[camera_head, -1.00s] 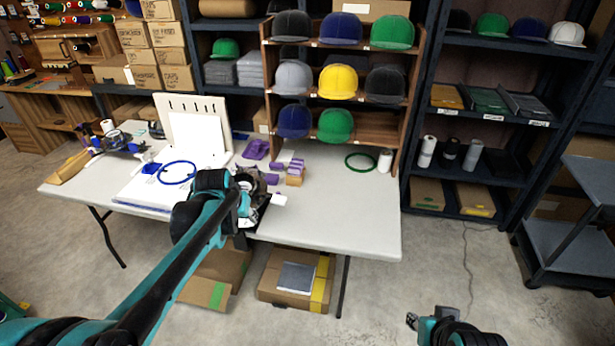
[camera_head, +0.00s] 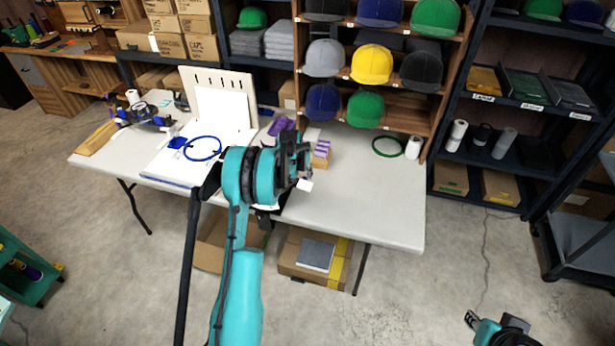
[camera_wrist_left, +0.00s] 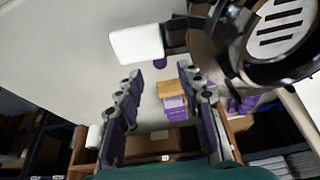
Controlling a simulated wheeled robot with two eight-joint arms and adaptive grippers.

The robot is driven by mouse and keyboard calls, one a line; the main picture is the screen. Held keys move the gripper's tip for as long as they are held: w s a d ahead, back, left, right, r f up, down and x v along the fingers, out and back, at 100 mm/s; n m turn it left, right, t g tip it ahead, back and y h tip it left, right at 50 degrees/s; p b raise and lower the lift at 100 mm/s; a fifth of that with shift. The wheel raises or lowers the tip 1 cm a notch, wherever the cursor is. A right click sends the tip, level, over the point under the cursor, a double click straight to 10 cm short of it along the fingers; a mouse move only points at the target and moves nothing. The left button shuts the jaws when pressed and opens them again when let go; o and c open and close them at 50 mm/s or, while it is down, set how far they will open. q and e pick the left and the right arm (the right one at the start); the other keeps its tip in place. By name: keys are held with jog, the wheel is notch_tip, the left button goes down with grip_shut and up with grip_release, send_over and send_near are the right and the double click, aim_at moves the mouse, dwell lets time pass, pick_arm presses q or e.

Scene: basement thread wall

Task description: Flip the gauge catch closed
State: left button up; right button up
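The gauge is mostly hidden behind my left arm in the head view. A dark part of it (camera_head: 264,219) shows near the table's front edge, with a white tab (camera_head: 305,185) to its right. In the left wrist view, a black round body with a slotted silver face (camera_wrist_left: 281,28) is at the upper right, and the white tab (camera_wrist_left: 137,44) on a dark mount is beside it. I cannot tell which part is the catch. My left gripper (camera_head: 298,158) is above the table by the tab; its fingers (camera_wrist_left: 160,112) are apart and empty. My right gripper (camera_head: 472,319) is low at the right, its opening unclear.
A small box with purple items (camera_head: 321,154) stands behind my left gripper. A blue hoop (camera_head: 203,148) lies left, a green hoop (camera_head: 388,147) right. The cap rack (camera_head: 436,125) rises behind. The table's right front (camera_head: 370,215) is clear.

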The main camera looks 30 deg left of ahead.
aim_at(305, 177)
pick_arm(q)
jog(key=x, duration=0.4)
jog(key=shift+w+a+f+b, duration=0.1)
jog(key=shift+f+b, duration=0.05)
jog(key=shift+b, duration=0.25)
grip_shut()
jog(key=shift+w, duration=0.1)
jog(key=n, duration=0.1)
jog(key=w+n+b, duration=0.1)
jog(key=shift+w+a+n+y, duration=0.2)
jog(key=shift+n+y, duration=0.1)
jog(key=shift+n, duration=0.1)
jog(key=shift+w+a+r+n+g+y+b, duration=0.2)
jog(key=shift+w+a+n, duration=0.3)
jog(key=shift+n, duration=0.75)
jog(key=shift+w+a+r+n+g+y+b, duration=0.2)
jog(key=shift+w+a+n, duration=0.35)
jog(key=shift+n, duration=0.65)
jog(key=shift+w+a+r+n+g+y+b, duration=0.15)
jog(key=shift+w+a+n+y, duration=0.35)
jog(key=shift+n, duration=0.75)
jog(key=shift+w+d, duration=0.1)
jog(key=shift+d, duration=0.05)
